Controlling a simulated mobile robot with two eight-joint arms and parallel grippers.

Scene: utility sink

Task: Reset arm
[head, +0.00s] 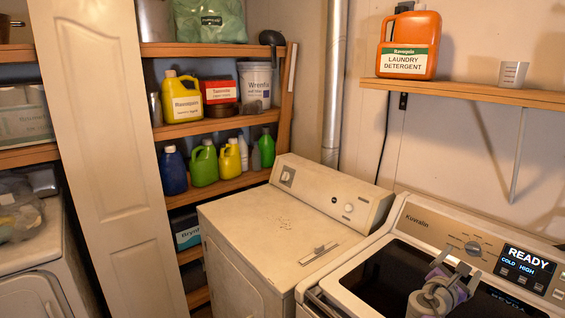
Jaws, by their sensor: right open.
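My right gripper (449,277) is at the lower right of the head view, over the dark top opening of the washing machine (425,231). Its fingers are apart. A purplish thing shows at the gripper, but I cannot tell whether it is cloth or whether it touches the fingers. The washer's panel reads READY, COLD, HIGH. My left gripper is not in view.
An orange detergent jug (409,45) and a small cup (513,74) stand on the wall shelf (470,92). Shelves of bottles and an open white door (105,150) are at the left.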

